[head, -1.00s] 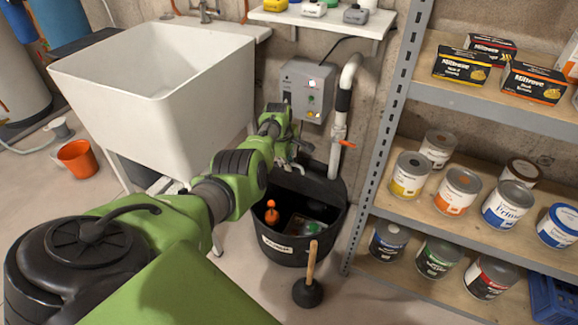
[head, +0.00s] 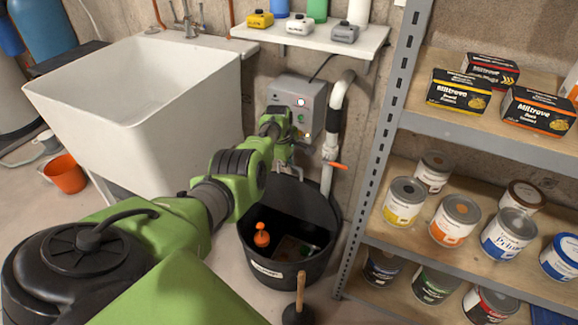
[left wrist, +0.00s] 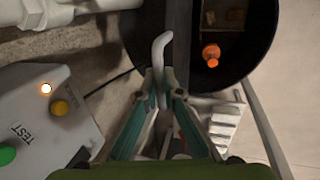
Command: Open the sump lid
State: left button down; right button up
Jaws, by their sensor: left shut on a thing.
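The black sump basin (head: 288,268) stands on the floor between the sink and the shelving. Its mouth is uncovered, with an orange float (head: 261,235) and pump parts visible inside. The dark lid (head: 309,200) is raised at the back of the basin, steeply tilted toward the wall. My left gripper (head: 288,163) is at the lid's top, in front of the control box. In the left wrist view, my left gripper (left wrist: 160,78) is shut on a pale curved handle (left wrist: 161,46). The arm partly hides the lid and fingers. My right gripper is not in view.
The grey control box (head: 297,103) and white pipe (head: 334,125) with an orange-handled valve are close to the gripper. The white sink (head: 135,90) is left, the metal shelving (head: 380,150) right. A plunger (head: 299,295) stands in front of the basin.

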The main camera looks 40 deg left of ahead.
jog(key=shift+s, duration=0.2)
pick_arm(q)
jog(key=c, duration=2.2)
grip_release()
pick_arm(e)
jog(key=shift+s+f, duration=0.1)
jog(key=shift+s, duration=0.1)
pick_arm(q)
jog(key=shift+r, duration=0.25)
jog(key=v, duration=1.1)
jog(key=shift+s+r, duration=0.1)
jog(key=shift+r, duration=0.2)
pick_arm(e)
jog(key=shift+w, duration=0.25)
